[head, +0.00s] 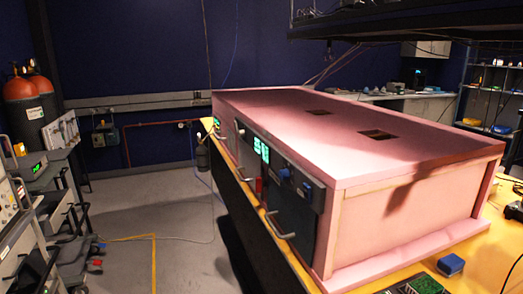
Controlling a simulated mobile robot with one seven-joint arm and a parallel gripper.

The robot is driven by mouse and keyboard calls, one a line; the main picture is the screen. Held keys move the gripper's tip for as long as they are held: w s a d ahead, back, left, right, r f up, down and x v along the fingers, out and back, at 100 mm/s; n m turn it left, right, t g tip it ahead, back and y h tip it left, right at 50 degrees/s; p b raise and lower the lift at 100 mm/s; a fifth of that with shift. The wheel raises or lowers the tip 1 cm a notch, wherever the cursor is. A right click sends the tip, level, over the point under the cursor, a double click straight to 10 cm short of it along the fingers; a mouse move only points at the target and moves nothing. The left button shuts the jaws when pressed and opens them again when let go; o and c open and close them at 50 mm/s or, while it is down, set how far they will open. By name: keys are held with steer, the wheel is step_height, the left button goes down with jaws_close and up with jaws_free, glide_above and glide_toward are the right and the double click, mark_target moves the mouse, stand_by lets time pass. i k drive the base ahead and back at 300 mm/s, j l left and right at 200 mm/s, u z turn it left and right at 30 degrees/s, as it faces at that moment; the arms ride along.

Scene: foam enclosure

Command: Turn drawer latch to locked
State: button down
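A pink foam enclosure (420,205) stands on a yellow-topped table at the right. Its front face is seen at a steep angle. A dark drawer front (288,205) with a curved metal handle (277,226) is set in that face. Two small blue parts (284,174) sit near its upper right; I cannot tell whether either is the latch or how it is turned. Another metal handle (243,173) shows further left along the face. My gripper is not in view.
Green lit displays (262,150) are on the enclosure's front. Equipment carts (60,205) stand at the left. The grey floor (185,225) before the enclosure is mostly open.

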mark_target(259, 181)
steer(key=i+j+z, duration=0.25)
steer(key=i, duration=0.2)
steer(key=i+j+z, duration=0.3)
steer(key=i, duration=0.2)
